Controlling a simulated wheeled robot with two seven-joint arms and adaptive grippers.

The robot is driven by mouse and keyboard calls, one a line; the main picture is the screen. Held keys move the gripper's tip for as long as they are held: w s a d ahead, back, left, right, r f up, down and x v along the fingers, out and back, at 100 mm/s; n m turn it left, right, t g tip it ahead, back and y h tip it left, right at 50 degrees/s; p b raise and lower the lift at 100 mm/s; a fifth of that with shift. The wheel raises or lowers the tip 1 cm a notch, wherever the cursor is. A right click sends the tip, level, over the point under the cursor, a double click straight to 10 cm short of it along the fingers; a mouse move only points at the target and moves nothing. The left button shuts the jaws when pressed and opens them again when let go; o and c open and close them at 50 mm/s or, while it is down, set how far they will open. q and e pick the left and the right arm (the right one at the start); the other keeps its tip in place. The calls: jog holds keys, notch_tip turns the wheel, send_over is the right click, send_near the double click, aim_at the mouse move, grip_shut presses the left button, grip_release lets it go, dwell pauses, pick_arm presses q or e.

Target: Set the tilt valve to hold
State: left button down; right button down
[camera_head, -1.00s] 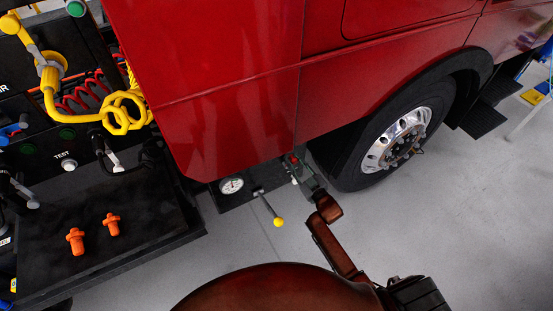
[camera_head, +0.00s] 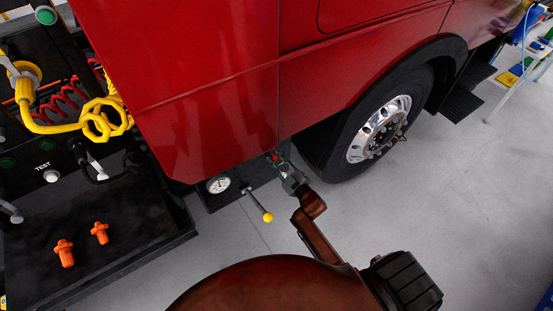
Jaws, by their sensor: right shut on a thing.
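A dark panel (camera_head: 232,196) sits low under the red truck cab. It carries a round white gauge (camera_head: 218,184) and a lever with a yellow knob (camera_head: 267,217). At its right end is a small red valve handle (camera_head: 272,156), partly hidden by my right gripper (camera_head: 278,161). My right gripper is shut on this red handle, its arm coming up from below. No marking for hold can be read, so I cannot tell the valve's setting. My left gripper is not in view.
The red truck cab (camera_head: 200,90) hangs over the panel, with a wheel (camera_head: 378,130) to the right. A black bench (camera_head: 90,245) with two orange fittings (camera_head: 64,253) and yellow and red hoses stands at left. Grey floor is clear at lower right.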

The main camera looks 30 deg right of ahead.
jog(key=c, duration=1.8)
grip_release()
jog(key=shift+d+f, duration=0.1)
jog(key=shift+d, duration=0.3)
jog(key=shift+o, duration=0.6)
jog(key=shift+a, duration=0.25)
jog(key=s+d, duration=0.1)
jog(key=s, duration=1.1)
jog(key=shift+d, duration=0.2)
